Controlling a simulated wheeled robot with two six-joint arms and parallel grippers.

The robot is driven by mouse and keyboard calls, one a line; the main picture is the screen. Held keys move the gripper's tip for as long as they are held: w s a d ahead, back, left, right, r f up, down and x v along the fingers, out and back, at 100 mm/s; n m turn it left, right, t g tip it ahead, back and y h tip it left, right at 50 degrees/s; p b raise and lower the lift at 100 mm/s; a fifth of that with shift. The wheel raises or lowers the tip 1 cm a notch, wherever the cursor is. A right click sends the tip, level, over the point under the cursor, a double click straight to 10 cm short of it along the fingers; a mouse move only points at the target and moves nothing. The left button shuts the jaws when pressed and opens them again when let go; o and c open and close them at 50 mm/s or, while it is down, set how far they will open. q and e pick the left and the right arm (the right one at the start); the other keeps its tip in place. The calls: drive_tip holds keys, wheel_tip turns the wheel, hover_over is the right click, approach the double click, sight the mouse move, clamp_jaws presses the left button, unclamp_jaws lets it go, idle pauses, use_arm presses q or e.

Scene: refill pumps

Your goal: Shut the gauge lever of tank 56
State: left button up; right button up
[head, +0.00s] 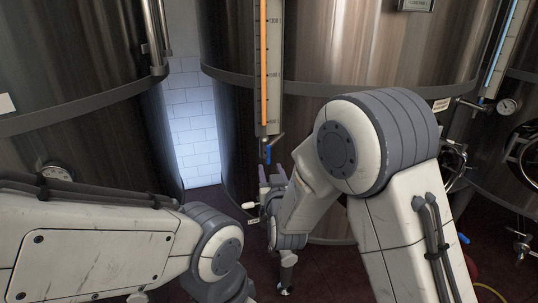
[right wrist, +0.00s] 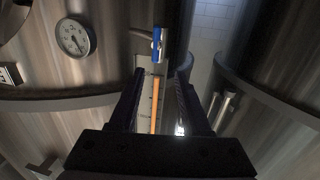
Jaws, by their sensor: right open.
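The gauge lever (head: 267,153) is a small blue handle at the foot of a sight gauge (head: 263,60) with an orange column, on the middle steel tank (head: 360,45). In the right wrist view the blue lever (right wrist: 158,40) lies beyond the fingertips, roughly in line with the gap between them. My right gripper (head: 272,178) is open and empty, just below the lever and apart from it. Its two dark fingers also show in the right wrist view (right wrist: 160,80). My left arm shows at the lower left, but its gripper is out of view. I cannot read a tank number.
Another steel tank (head: 75,50) stands at the left, with a white tiled wall (head: 192,120) in the gap. A tank at the right has a blue gauge (head: 497,50) and a round dial (head: 508,106). A dial (right wrist: 73,38) shows in the right wrist view.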

sight(268, 149)
drive_tip(key=shift+t, duration=0.3)
drive_tip(key=w+p, duration=0.1)
drive_tip(key=w, duration=0.2)
drive_tip(key=w+p, duration=0.1)
drive_tip(key=w, duration=0.2)
drive_tip(key=w+p, duration=0.1)
drive_tip(key=w, duration=0.2)
drive_tip(key=shift+w+a+r+p, duration=0.15)
drive_tip(key=shift+a+r+p, duration=0.1)
drive_tip(key=shift+p, duration=0.1)
drive_tip(key=shift+w+f, duration=0.1)
drive_tip(key=shift+w, duration=0.6)
drive_tip(key=shift+c, duration=0.3)
clamp_jaws()
